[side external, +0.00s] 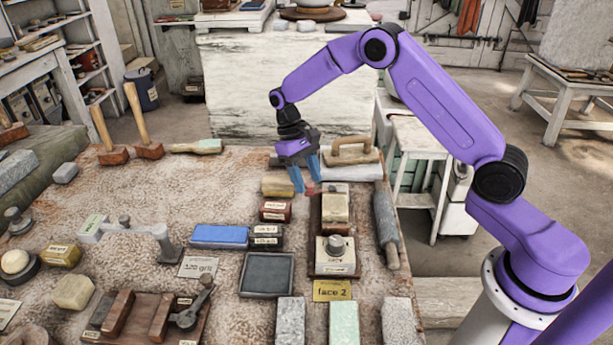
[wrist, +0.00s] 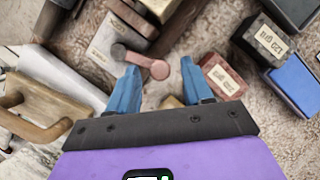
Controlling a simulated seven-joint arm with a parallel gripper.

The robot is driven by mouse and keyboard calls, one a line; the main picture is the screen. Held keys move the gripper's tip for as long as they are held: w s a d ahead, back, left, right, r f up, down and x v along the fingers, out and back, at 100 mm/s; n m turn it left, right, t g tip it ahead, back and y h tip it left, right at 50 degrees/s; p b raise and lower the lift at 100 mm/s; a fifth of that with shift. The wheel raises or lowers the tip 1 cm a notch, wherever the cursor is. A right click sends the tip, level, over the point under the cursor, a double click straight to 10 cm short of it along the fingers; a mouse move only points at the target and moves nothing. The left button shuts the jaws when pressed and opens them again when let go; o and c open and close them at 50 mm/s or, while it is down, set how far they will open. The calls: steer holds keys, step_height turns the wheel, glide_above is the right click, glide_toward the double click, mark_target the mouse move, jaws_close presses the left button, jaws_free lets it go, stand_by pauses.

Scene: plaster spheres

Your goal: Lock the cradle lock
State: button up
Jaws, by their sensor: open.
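My gripper (side external: 306,184) is open and points down over the back end of a dark wooden base (side external: 316,240) with cream labelled blocks. In the wrist view its two blue fingertips (wrist: 160,80) are spread, with nothing held between them. A small reddish lever (wrist: 150,63) with rounded ends lies just beyond the fingertips, beside a cream labelled block (wrist: 112,40). In the side view a small part of the lever (side external: 311,191) shows by the fingertips. I cannot tell whether the fingers touch it, or whether it is locked.
A red labelled block (side external: 275,210) stands left of the base, and a grey roller (side external: 386,225) lies right. A wooden-handled float (side external: 352,152) is behind. A front-left wooden stand (side external: 140,325) carries a dark lever (side external: 192,308). Free table lies left of the gripper.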

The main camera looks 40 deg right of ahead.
jaws_close()
steer(key=shift+s+a+n+h, duration=0.25)
steer(key=shift+s+n, duration=0.1)
steer(key=shift+n, duration=0.3)
steer(key=shift+s+a+n+h, duration=0.1)
steer(key=shift+s+n+h, duration=0.2)
steer(key=shift+n, duration=0.35)
jaws_free()
steer(key=v, duration=1.7)
steer(key=shift+r, duration=0.25)
